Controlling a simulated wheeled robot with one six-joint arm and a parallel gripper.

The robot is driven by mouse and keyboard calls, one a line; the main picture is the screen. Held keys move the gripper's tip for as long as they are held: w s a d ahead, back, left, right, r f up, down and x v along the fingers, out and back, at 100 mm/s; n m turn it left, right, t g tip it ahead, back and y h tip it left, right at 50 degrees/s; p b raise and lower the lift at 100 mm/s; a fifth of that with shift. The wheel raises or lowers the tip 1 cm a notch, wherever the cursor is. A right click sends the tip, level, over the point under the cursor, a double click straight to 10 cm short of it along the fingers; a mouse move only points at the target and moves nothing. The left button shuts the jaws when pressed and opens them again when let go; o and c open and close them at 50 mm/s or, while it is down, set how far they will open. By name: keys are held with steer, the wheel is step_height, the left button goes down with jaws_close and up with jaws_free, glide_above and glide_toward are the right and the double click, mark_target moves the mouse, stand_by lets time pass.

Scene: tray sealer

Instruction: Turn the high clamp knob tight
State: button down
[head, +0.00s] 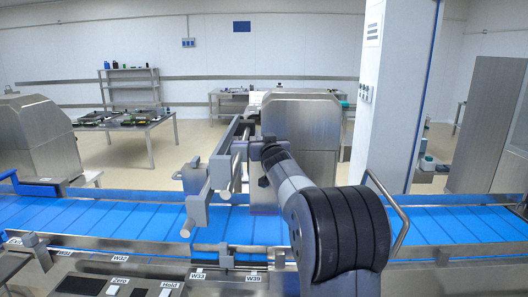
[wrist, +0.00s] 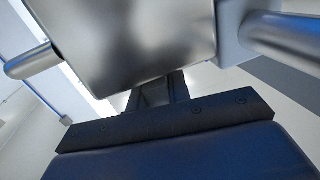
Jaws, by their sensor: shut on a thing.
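My gripper (head: 258,152) is at the upper right end of a grey metal clamp bracket (head: 222,160) above the conveyor. In the wrist view my dark jaws (wrist: 160,90) reach up behind a large grey metal block (wrist: 125,40). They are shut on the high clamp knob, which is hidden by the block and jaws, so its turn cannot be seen. Rounded metal bars show at the left (wrist: 28,62) and right (wrist: 288,38) of the block. In the head view a lower grey block (head: 196,210) with short round rods hangs from the bracket.
A blue conveyor belt (head: 100,208) runs across the scene below the bracket. A steel housing (head: 305,125) stands behind my arm. A bent metal handrail (head: 398,212) rises to the right of my arm. Labelled panels (head: 115,285) line the front.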

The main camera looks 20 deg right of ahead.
stand_by(0.4)
steer(key=c, duration=1.3)
jaws_free()
steer(key=s, duration=0.3)
steer(key=s+a+b, duration=0.1)
steer(key=s, duration=0.3)
steer(key=s+a+b, duration=0.1)
steer(key=s, duration=0.2)
steer(key=shift+s, duration=0.4)
steer(key=shift+w, duration=0.1)
steer(key=w+p, duration=0.1)
steer(key=w, duration=0.2)
steer(key=w+d, duration=0.1)
steer(key=w, duration=0.3)
steer(key=w+d+p, duration=0.1)
steer(key=w, duration=0.2)
steer(key=shift+w+p, duration=0.3)
steer(key=shift+w, duration=0.05)
